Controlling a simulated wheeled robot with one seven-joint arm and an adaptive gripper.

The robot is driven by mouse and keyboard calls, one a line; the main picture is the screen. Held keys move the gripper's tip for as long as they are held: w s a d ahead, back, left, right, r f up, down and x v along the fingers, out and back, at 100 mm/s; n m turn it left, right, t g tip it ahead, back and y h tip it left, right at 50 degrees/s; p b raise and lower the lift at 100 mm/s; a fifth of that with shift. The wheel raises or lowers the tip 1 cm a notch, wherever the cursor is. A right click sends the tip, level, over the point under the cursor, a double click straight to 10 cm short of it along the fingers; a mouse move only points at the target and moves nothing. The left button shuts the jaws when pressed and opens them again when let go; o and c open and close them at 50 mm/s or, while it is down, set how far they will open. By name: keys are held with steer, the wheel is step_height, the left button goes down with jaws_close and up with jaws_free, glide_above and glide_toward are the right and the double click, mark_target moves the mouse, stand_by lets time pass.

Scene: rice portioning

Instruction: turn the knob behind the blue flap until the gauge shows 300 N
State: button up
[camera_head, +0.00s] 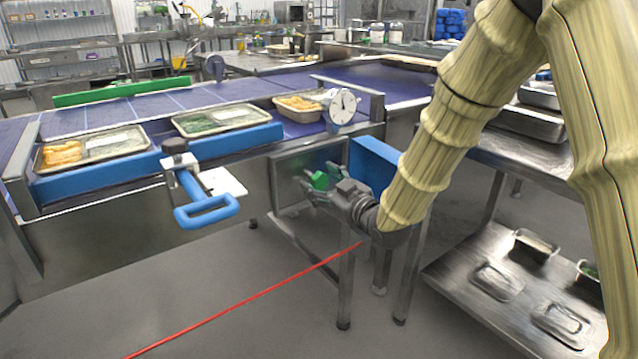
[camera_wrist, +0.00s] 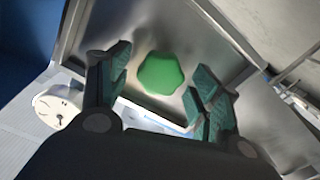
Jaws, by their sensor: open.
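The green lobed knob (camera_wrist: 162,74) sits on a grey metal panel in the wrist view, between my gripper's two padded fingers. It also shows in the head view (camera_head: 320,181), just beyond my gripper (camera_head: 318,187). My gripper (camera_wrist: 160,85) is open, with a gap on each side of the knob. The blue flap (camera_head: 374,163) stands swung out beside the knob, to its right in the head view. The round white gauge (camera_head: 343,106) stands above on the conveyor's edge; its dial also shows in the wrist view (camera_wrist: 56,106). Its reading is too small to tell.
A blue-handled tool (camera_head: 207,212) hangs at the conveyor's front edge. Food trays (camera_head: 93,161) stand along the conveyor (camera_head: 190,100). A steel table with a lower shelf (camera_head: 470,268) is at the right. A red line (camera_head: 245,300) crosses the open floor.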

steer(key=shift+w+a, duration=0.45)
steer(key=shift+w, duration=0.15)
steer(key=c, duration=1)
steer(key=shift+c, duration=0.2)
